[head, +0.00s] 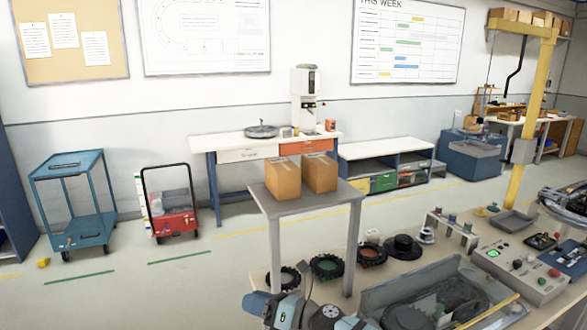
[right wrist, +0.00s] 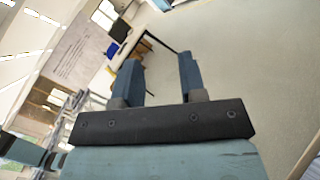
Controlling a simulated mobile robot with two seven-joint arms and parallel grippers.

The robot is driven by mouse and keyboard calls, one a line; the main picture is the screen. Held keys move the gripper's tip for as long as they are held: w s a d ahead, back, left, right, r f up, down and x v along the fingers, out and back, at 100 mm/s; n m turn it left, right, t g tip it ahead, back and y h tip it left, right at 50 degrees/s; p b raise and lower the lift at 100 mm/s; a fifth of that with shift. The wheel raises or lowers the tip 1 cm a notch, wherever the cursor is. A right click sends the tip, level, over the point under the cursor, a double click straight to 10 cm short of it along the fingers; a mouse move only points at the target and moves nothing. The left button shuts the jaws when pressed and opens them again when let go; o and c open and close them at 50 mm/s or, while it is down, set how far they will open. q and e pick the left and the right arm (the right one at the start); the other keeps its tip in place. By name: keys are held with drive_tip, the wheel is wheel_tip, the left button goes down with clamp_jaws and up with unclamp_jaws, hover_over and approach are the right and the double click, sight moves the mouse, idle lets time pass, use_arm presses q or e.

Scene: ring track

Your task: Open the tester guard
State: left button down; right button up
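The likely tester is a grey box-like fixture (head: 377,297) at the bottom of the head view, on the near workbench. Dark round parts show inside it, and a yellow bar runs along its right side. I cannot tell for sure which part is the guard or how it stands. I cannot make out my left gripper.
A control box (head: 515,262) with a green screen and buttons sits right of the fixture. Several dark wheels (head: 328,266) line the bench's back edge (head: 262,272). A small table (head: 310,200) with two cartons (head: 283,179) stands behind. Open floor lies to the left.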

drive_tip(key=s+d+f+m+t+h, duration=0.25)
drive_tip(key=d+m+h, duration=0.3)
drive_tip(key=m, duration=0.45)
drive_tip(key=s+d+f+m+t+h, duration=0.1)
drive_tip(key=s+d+m+t+h, duration=0.25)
drive_tip(key=d+m, duration=0.5)
drive_tip(key=s+d+f+m+t+h, duration=0.25)
drive_tip(key=s+d+m+h, duration=0.2)
drive_tip(key=m, duration=0.65)
drive_tip(key=s+d+f+m+g+h, duration=0.2)
drive_tip(key=s+d+m+g, duration=0.5)
drive_tip(key=s, duration=0.6)
drive_tip(key=s+d+f+m+g+h, duration=0.25)
drive_tip(key=s+d+m+g, duration=0.2)
drive_tip(key=s+d, duration=0.7)
drive_tip(key=w+a+f+t+y+p, duration=0.3)
drive_tip(key=w+a+f+t, duration=0.1)
drive_tip(key=a+f+t, duration=0.4)
wheel_tip(320, 180, down, 3)
drive_tip(key=shift+a+r, duration=0.2)
drive_tip(key=shift+a, duration=0.35)
